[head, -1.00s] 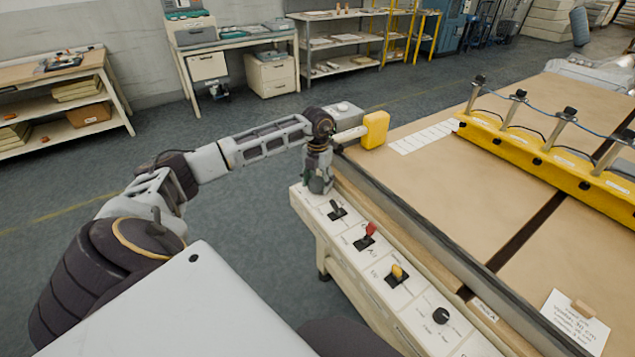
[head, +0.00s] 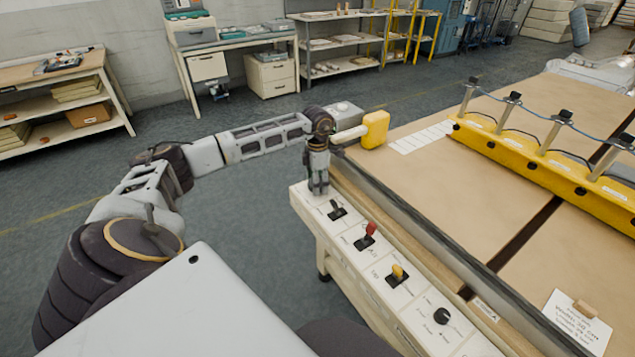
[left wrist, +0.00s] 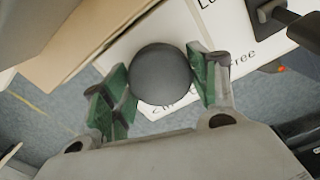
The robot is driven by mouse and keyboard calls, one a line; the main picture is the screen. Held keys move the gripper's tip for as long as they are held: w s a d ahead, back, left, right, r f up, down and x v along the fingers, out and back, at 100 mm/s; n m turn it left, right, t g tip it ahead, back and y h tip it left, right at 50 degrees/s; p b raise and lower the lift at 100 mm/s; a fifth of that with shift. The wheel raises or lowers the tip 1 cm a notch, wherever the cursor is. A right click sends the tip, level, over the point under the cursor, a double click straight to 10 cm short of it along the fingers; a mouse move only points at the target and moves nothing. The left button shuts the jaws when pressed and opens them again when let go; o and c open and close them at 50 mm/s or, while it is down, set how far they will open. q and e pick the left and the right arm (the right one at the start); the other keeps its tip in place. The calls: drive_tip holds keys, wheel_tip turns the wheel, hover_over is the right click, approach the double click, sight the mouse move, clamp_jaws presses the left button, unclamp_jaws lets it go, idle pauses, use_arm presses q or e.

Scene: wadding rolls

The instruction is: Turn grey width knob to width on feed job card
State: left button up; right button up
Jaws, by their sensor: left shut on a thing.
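The grey width knob (left wrist: 160,78) is a round dark grey cap in the left wrist view. My left gripper (left wrist: 160,85) has its green pads against both sides of it. In the head view my left gripper (head: 318,188) points down at the far end of the white control panel (head: 316,207) and hides the knob. The feed job card (head: 572,322) lies on the tan table at the lower right, its handwriting too small to read. My right gripper is out of view.
Along the panel are a black lever (head: 337,210), a red lever (head: 368,234), a yellow lever (head: 398,274) and a black knob (head: 442,316). Open floor lies left of the panel.

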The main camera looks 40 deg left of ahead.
use_arm(q)
drive_tip(key=shift+m, duration=0.9)
drive_tip(key=m, duration=0.3)
drive_tip(key=shift+m, duration=1.1)
drive_tip(key=m, duration=0.3)
drive_tip(key=shift+b, duration=0.35)
drive_tip(key=m, duration=0.3)
drive_tip(key=shift+m, duration=1.2)
drive_tip(key=m, duration=0.3)
drive_tip(key=shift+b, duration=0.35)
drive_tip(key=m, duration=0.3)
drive_tip(key=shift+m, duration=0.4)
drive_tip(key=m, duration=0.3)
drive_tip(key=shift+m+b, duration=0.65)
drive_tip(key=shift+m, duration=0.85)
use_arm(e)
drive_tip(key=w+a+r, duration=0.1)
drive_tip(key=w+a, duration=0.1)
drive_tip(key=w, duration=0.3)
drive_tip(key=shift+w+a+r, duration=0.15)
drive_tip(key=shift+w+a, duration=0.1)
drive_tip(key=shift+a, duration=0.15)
